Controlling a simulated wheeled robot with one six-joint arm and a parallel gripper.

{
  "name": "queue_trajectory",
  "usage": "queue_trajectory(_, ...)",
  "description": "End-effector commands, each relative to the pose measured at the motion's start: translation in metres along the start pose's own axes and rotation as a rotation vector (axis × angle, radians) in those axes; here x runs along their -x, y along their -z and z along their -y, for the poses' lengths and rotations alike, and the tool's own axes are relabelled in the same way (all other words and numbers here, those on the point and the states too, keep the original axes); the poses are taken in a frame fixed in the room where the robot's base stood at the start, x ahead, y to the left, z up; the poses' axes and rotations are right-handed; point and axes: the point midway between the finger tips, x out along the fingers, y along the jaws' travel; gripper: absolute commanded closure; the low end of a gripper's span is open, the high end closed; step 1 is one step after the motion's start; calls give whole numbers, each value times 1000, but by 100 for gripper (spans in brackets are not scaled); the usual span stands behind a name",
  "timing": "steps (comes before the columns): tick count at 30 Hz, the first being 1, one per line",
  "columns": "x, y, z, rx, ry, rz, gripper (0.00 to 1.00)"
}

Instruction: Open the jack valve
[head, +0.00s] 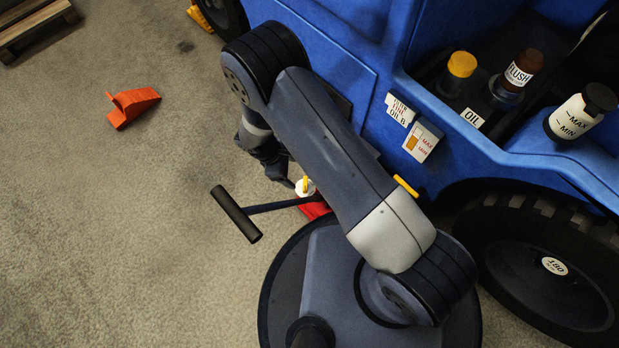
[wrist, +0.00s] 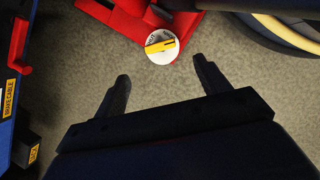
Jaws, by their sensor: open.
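The jack is red and low on the floor beside the blue vehicle, with a long dark T-shaped handle (head: 236,213). The jack body (head: 314,209) is mostly hidden by my arm in the head view. The jack valve, a round white disc with a yellow bar across it (wrist: 161,46), sits on the red jack (wrist: 118,20) in the wrist view; it also shows in the head view (head: 305,187). My gripper (wrist: 160,85) is open and empty. In the wrist view the valve lies ahead of and between the fingertips, apart from them. In the head view my gripper (head: 290,184) is close by the valve.
The blue vehicle (head: 330,55) stands behind, with bottles on its ledge and a large black tyre (head: 545,270) at right. An orange wheel chock (head: 132,105) lies on the floor at left. A wooden pallet (head: 35,25) is at top left. The left floor is otherwise clear.

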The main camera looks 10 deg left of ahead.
Motion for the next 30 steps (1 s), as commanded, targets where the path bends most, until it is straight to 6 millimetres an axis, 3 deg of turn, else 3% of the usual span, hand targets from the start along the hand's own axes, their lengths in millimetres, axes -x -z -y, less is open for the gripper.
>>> queue_trajectory(9,-65,1,0,-4,4,1,29)
queue_trajectory(15,-91,0,0,-4,3,0,29)
queue_trajectory(28,-98,0,0,-5,2,-1,29)
queue_trajectory(30,-98,0,0,-5,2,-1,35)
